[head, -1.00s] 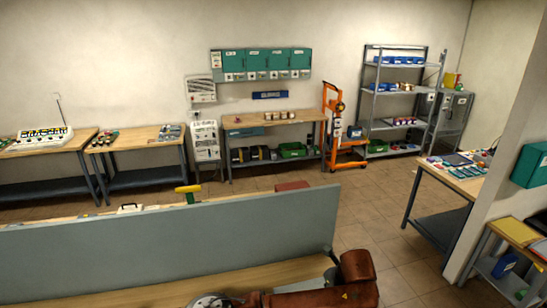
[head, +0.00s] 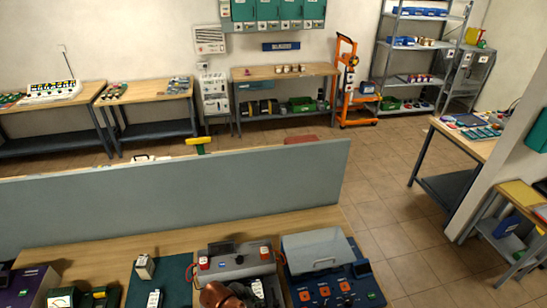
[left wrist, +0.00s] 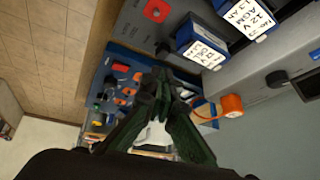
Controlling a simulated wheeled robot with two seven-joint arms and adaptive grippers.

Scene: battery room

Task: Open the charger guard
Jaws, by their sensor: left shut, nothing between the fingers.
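The charger guard looks like the pale grey, see-through-looking cover (head: 316,246) at the back of a blue charger panel (head: 310,294) in the head view. My left arm shows at the bottom of the head view, left of the charger. My left gripper (left wrist: 163,88) shows in the left wrist view, its dark green fingers shut and empty. Beyond the fingers lies a blue panel with orange knobs (left wrist: 122,72). I cannot tell whether the fingertips touch anything. My right gripper is not in view.
A grey unit with a red button (head: 235,258) stands left of the charger. Batteries with white labels (left wrist: 208,53) sit close to the left gripper. A grey divider (head: 180,195) runs behind the bench. The tiled floor (head: 390,230) at right is clear.

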